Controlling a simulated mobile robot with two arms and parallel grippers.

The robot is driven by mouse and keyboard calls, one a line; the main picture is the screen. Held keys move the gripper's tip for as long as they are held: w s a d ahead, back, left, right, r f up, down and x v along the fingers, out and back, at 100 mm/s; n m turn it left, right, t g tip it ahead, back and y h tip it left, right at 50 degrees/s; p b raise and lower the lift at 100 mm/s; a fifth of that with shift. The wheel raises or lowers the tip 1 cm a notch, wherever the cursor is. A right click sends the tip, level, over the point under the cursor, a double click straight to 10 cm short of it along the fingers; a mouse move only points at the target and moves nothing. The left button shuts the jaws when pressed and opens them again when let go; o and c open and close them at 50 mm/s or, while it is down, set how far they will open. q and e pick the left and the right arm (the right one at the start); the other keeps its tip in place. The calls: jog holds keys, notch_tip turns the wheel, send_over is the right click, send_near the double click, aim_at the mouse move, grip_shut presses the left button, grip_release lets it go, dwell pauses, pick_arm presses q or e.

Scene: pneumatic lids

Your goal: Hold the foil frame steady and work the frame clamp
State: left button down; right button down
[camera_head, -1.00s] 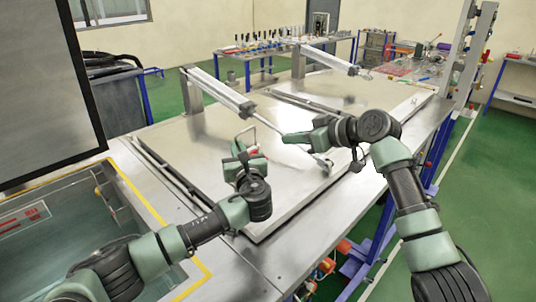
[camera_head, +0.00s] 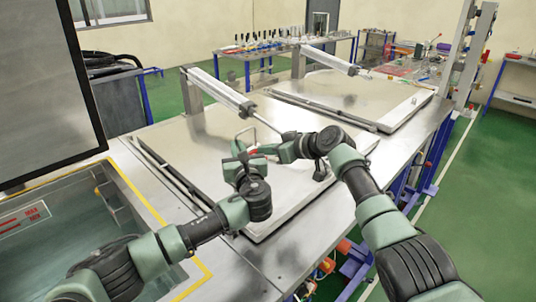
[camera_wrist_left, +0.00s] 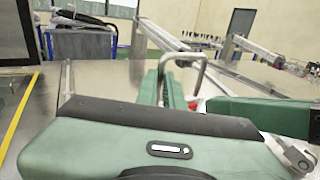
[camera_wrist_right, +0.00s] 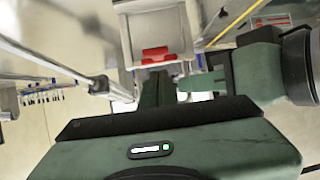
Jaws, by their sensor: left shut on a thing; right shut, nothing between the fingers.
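A thin bent metal loop (camera_head: 245,130), which I take to be part of the foil frame, stands above the near lid in the head view. It also shows as a U-shaped loop in the left wrist view (camera_wrist_left: 185,58). My left gripper (camera_head: 240,152) is shut on the frame; its fingers hide the grip point. A red clamp part (camera_wrist_right: 155,54) sits on a grey metal piece (camera_wrist_right: 153,25) in the right wrist view. My right gripper (camera_wrist_right: 162,90) is shut and empty, just short of the red part; I cannot tell whether they touch. Both grippers are close together.
The near lid (camera_head: 200,135) lies flat below both grippers. A pneumatic cylinder (camera_head: 215,90) slants down behind them, its rod close to my right gripper. A second lid (camera_head: 345,92) lies farther back. An open water tank (camera_head: 80,225) is at the left.

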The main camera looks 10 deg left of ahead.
jog(key=shift+d+f, duration=0.15)
jog(key=shift+f, duration=0.5)
jog(key=shift+s, duration=0.1)
